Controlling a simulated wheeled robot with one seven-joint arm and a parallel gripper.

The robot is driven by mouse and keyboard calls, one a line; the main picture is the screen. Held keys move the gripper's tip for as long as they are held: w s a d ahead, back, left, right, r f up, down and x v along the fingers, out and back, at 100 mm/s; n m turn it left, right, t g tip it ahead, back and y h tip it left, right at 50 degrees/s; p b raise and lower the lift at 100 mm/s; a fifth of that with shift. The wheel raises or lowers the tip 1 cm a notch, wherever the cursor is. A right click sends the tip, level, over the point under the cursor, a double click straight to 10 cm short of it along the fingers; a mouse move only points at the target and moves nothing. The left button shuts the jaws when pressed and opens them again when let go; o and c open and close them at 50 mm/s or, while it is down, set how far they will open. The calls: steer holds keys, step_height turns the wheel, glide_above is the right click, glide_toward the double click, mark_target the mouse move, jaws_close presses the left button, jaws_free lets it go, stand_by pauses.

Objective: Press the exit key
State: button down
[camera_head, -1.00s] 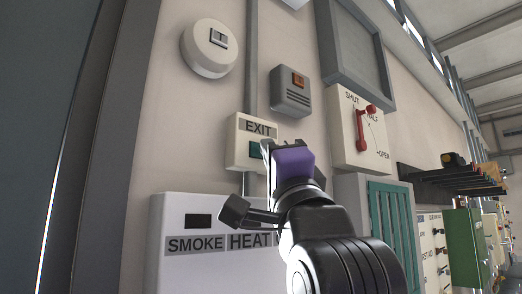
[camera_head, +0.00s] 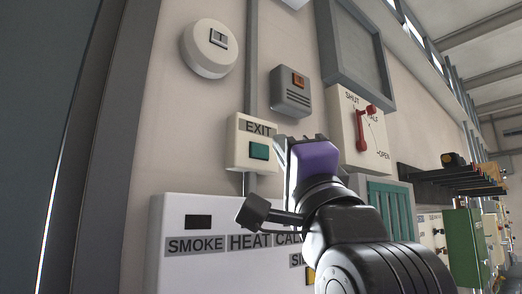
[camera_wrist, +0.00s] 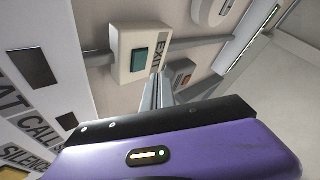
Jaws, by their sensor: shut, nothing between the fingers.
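The exit key is a green rectangular button (camera_head: 259,151) on a cream box labelled EXIT (camera_head: 240,142), fixed to the wall. The key also shows in the wrist view (camera_wrist: 139,62), with its box around it, just beyond my fingertips. My gripper (camera_head: 281,142) is shut and empty, to the right of the key in the head view. In the wrist view my closed fingers (camera_wrist: 158,88) point toward the lower right edge of the exit box. A gap between fingertips and key shows in the head view; its depth is hard to tell.
A white panel (camera_head: 175,270) marked SMOKE and HEAT lies below. A grey box with an orange button (camera_head: 298,81) and a round white device (camera_head: 210,48) are above. A red-lever panel (camera_head: 345,118) is to the right. A conduit (camera_head: 251,60) runs vertically behind the exit box.

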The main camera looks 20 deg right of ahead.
steer(key=shift+s+d, duration=0.25)
steer(key=shift+s, duration=0.5)
steer(key=shift+s+d, duration=0.25)
steer(key=shift+s, duration=0.5)
